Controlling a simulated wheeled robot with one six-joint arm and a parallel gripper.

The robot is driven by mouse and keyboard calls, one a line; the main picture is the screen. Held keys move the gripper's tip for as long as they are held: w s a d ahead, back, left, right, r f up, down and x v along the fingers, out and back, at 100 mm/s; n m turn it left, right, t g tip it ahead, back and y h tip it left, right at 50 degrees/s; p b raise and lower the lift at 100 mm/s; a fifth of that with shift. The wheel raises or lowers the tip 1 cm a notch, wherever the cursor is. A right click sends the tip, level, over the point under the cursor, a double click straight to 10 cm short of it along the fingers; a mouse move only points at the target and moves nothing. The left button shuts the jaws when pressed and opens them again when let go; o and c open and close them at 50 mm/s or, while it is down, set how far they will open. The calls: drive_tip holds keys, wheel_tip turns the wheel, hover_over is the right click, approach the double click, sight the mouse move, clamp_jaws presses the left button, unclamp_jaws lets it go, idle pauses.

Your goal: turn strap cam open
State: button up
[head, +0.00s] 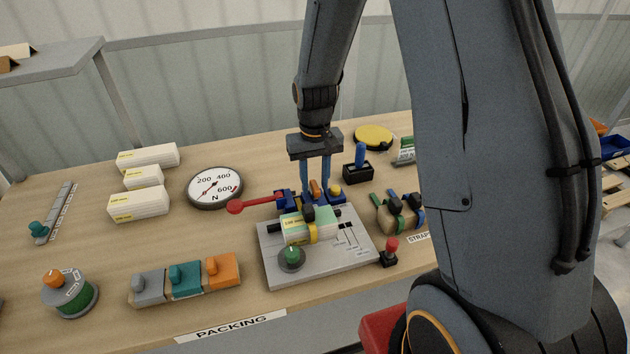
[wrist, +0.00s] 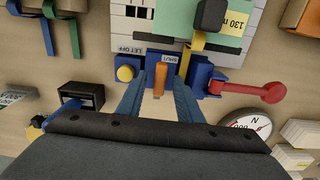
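A blue buckle unit (head: 288,200) sits at the back edge of a grey fixture plate (head: 285,270). An orange lever (head: 315,187), which looks like the strap cam, stands on it; in the wrist view the lever (wrist: 161,78) is beside a label reading SHUT. My gripper (head: 315,183) points down over the unit. In the wrist view its blue fingers (wrist: 161,80) stand on either side of the orange lever, with apparent gaps, so it looks open around it. A yellow strap (head: 312,232) crosses a pale green-topped block (head: 297,230) on the plate.
A red ball-ended handle (head: 237,207) sticks out left of the unit. A yellow knob (wrist: 125,73) by a LET OFF label sits close to one finger. A black box with a blue lever (head: 358,170) stands behind right. A round gauge (head: 214,188) lies left.

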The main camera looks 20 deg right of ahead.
sight(315, 185)
drive_tip(key=shift+r, duration=0.15)
drive_tip(key=shift+r+b, duration=1.05)
drive_tip(key=shift+r, duration=2.75)
drive_tip(key=s+f+t+b, duration=0.1)
drive_tip(key=s+b, duration=0.1)
drive_tip(key=s, duration=1.3)
drive_tip(key=shift+d+f, duration=0.2)
drive_tip(key=shift+d, duration=0.15)
